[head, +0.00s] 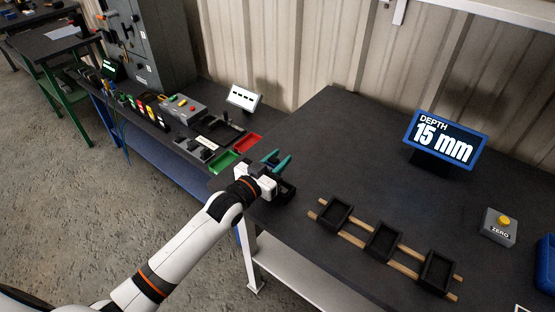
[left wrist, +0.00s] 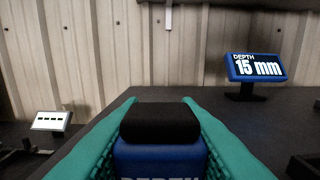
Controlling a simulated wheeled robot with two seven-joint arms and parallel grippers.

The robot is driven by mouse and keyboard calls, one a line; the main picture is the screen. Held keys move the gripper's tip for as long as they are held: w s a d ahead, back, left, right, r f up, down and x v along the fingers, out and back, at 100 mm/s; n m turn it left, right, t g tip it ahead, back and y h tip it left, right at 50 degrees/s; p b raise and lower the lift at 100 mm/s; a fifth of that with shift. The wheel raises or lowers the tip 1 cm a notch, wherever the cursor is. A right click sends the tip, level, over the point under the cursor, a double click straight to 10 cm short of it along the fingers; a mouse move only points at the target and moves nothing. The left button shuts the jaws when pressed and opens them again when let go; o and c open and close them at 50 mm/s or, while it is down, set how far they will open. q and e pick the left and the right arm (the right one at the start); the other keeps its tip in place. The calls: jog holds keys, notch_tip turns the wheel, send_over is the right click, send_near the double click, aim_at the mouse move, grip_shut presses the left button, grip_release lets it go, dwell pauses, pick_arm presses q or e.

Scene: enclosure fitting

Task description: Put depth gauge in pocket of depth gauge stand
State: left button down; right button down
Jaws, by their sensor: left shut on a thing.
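The depth gauge (left wrist: 160,155) has a blue body with a black top and part of the word DEPTH on it. It sits between the teal fingers of my left gripper (left wrist: 160,140) in the left wrist view. In the head view my left gripper (head: 277,162) is above the left edge of the dark table, and the gauge is hardly visible there. A black holder (head: 287,190), which looks like the depth gauge stand, is just below the fingers. Its pocket is mostly hidden by the gripper, and I cannot tell whether the gauge touches it. My right gripper is not in view.
A blue-framed display (head: 445,137) reads DEPTH 15 mm. Several black trays (head: 334,214) sit on wooden rails, with a grey ZERO box (head: 498,227) at right. A green bin (head: 223,161) and red bin (head: 247,143) are on the left bench. The table's middle is clear.

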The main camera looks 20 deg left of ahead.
pick_arm(q)
jog(key=shift+f, duration=0.1)
jog(key=c, duration=1.1)
grip_release()
jog(key=shift+r, duration=0.2)
jog(key=shift+s+a+f, duration=0.15)
jog(key=shift+s, duration=0.2)
jog(key=b+v, duration=0.1)
jog(key=v, duration=1)
jog(key=shift+s, duration=0.15)
